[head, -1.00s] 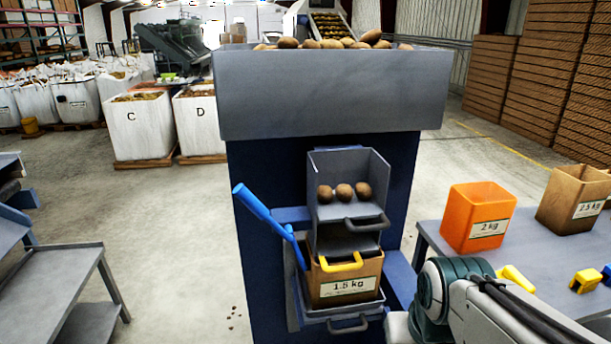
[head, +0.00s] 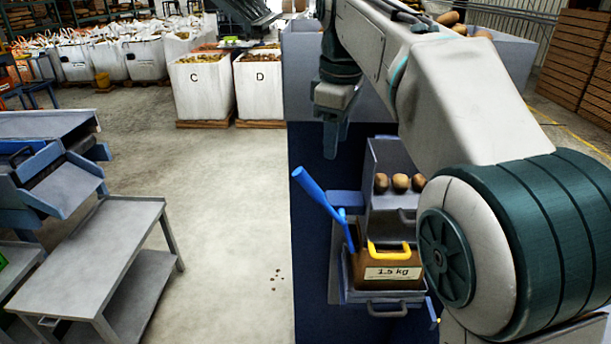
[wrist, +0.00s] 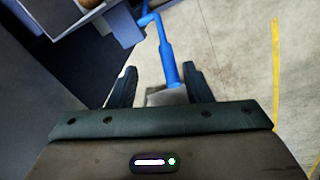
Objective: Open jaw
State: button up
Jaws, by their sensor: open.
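My gripper (head: 333,148) is open and points down above the top end of the blue lever (head: 318,190) in the head view. In the wrist view the two fingers of my gripper (wrist: 159,76) stand apart. The blue lever (wrist: 166,50) shows in the gap between them, nearer the right finger. Nothing is held. The head view shows the fingertips a little above the lever's end. Whether they touch it cannot be told.
A grey bin with several potatoes (head: 381,183) and a brown 1.5 kg box (head: 390,273) with a yellow handle sit on the dark blue machine (head: 308,250). A grey table (head: 85,245) stands at left. My arm hides the right side.

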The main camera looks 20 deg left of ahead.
aim_at(306, 173)
jog(key=s+a+r+n, duration=0.1)
jog(key=a+r+n, duration=0.1)
jog(key=a, duration=0.4)
jog(key=f, duration=0.4)
jog(key=w+f+b, duration=0.1)
jog(key=f, duration=0.8)
jog(key=shift+w+d+f+b, duration=0.2)
jog(key=shift+d+b, duration=0.1)
jog(key=shift+b, duration=0.1)
